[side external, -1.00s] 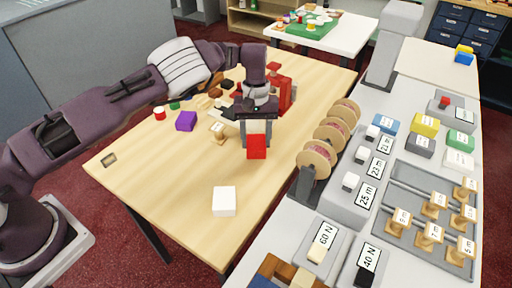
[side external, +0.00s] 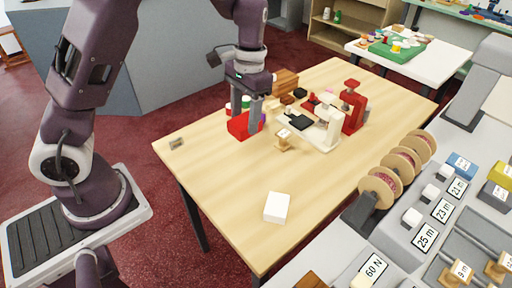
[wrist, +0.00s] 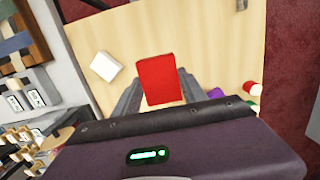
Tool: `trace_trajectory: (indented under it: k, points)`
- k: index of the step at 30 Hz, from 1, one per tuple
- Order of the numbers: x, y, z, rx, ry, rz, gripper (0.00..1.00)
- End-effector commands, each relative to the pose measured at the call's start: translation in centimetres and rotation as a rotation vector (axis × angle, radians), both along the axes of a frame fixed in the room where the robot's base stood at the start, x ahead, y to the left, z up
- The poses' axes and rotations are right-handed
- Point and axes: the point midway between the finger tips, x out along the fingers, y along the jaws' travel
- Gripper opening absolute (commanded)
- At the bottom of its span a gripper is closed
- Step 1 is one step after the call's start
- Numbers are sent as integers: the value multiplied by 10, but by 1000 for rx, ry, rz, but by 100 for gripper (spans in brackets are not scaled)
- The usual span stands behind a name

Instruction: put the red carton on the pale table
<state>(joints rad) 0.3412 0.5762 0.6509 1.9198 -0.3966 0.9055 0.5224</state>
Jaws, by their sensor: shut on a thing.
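The red carton (side external: 240,123) is held between the fingers of my gripper (side external: 249,125). In the wrist view the carton (wrist: 158,80) fills the space between the two grey fingers (wrist: 165,98). It is over the light wood table (side external: 225,175), towards its far left side, near small coloured things. I cannot tell how high it is above the wood. A white-topped table (side external: 440,62) stands farther back, with a green mat (side external: 398,48) and small items on it.
A white block (side external: 277,207) lies on the front of the wood table. A white and red device (side external: 325,130) and a wooden stamp-like piece (side external: 283,140) stand right of my gripper. Spools (side external: 400,165) line the grey counter at right.

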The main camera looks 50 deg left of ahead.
Motion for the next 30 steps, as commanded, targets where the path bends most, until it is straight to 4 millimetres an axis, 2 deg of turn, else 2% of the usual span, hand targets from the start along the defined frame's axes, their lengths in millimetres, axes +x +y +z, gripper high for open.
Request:
trace_trajectory:
  k: [3, 14, 17, 22, 24, 30]
  points:
    - [-14, 0, -15, 0, 0, 2, 0]
    - [-13, -1, -16, 1, -7, 3, 0]
    - [-14, -11, -16, 2, -25, 0, 0]
    - [-13, -48, -18, -1, -128, -9, 0]
    - [-11, -55, -23, -1, -175, -24, 0]
    - [1, -48, -47, -15, -274, -110, 0]
